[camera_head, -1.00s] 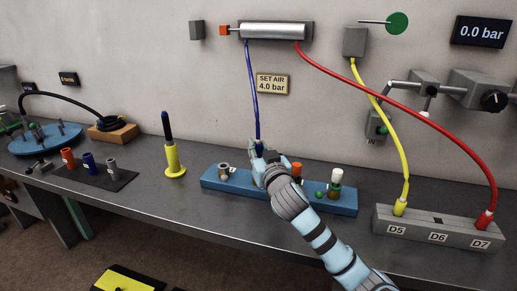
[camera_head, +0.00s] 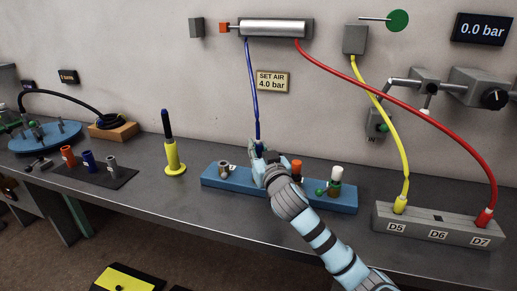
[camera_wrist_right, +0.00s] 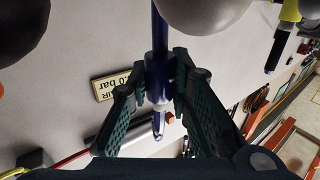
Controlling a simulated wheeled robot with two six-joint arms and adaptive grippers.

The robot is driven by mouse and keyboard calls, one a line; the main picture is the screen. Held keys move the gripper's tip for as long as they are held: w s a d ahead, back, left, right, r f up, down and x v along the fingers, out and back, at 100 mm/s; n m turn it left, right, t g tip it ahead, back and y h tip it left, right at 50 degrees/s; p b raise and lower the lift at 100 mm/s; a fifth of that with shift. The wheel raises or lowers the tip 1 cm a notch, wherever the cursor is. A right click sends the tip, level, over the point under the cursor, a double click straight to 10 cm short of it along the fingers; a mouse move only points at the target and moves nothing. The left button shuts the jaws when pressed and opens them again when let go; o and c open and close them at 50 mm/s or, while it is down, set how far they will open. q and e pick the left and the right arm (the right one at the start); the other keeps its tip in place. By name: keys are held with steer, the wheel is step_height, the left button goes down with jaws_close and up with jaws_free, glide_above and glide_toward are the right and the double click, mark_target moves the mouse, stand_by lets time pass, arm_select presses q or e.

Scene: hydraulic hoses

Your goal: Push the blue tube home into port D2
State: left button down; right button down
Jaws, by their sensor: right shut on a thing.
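The blue tube (camera_head: 253,95) hangs from the left end of the silver cylinder on the wall down to my right gripper (camera_head: 258,148). That gripper is shut on the tube near its lower end, above the blue port block (camera_head: 225,182). In the right wrist view the blue tube (camera_wrist_right: 160,40) passes between the two dark green fingers of the right gripper (camera_wrist_right: 160,84), and its thicker sleeve sits between them. Port D2 cannot be made out; the gripper and forearm cover the middle of the block. Whether the tube's end touches a port is hidden. My left gripper is out of view.
A grey block (camera_head: 440,235) at right holds yellow and red hoses. A yellow-and-black tool (camera_head: 174,155) stands left. Bare bench lies in front.

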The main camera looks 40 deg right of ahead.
steer(key=shift+f+b, duration=0.95)
steer(key=shift+f, duration=0.55)
steer(key=c, duration=1.4)
jaws_free()
steer(key=v, duration=1.2)
